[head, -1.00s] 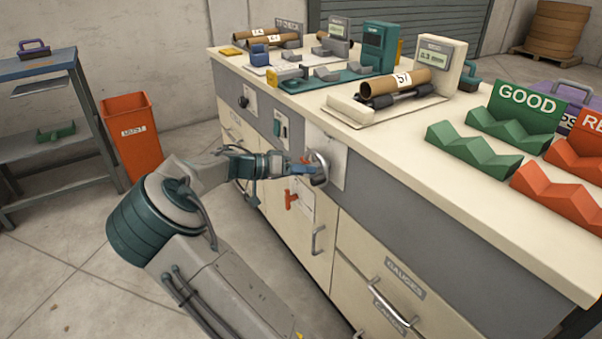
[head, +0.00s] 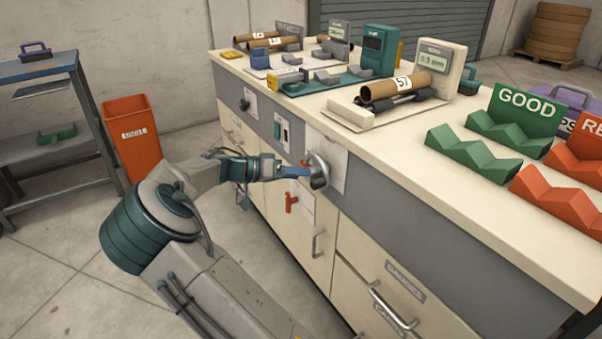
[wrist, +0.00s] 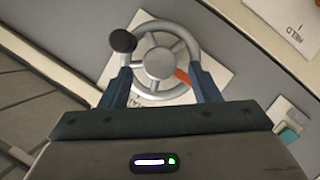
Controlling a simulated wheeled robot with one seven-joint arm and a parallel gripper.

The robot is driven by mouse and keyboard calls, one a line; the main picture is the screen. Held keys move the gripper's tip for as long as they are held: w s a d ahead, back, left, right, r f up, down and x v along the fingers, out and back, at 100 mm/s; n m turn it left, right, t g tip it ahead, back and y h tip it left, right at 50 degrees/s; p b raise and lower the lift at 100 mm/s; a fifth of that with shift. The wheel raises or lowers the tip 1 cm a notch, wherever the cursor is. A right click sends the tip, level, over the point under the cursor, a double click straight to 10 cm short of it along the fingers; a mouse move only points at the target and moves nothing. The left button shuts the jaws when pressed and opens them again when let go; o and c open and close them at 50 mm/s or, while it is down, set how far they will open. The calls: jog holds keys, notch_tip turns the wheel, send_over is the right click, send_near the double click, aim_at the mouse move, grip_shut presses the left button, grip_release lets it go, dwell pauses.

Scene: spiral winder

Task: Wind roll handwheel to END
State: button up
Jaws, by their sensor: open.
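The roll handwheel (head: 319,170) is a grey metal wheel on a white plate on the bench's front panel. In the wrist view the handwheel (wrist: 159,62) shows spokes, a round hub, a black knob (wrist: 123,41) at its upper left and a red-orange mark (wrist: 182,76) at the right of the hub. My gripper (head: 308,172) is at the wheel's left side. In the wrist view my gripper (wrist: 160,80) is open, with one blue finger on each side of the wheel's lower rim. I cannot tell whether they touch it. END lettering is not readable.
A red tap-like handle (head: 291,202) sits on the panel below the wheel. A cardboard roll marked 57 (head: 412,82) rests on a cradle on the bench top. Drawer handles (head: 390,303) stick out at lower right. An orange bin (head: 131,135) stands at left on open floor.

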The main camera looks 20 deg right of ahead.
jog(key=p+v, duration=0.2)
jog(key=v, duration=0.9)
jog(key=shift+a, duration=0.25)
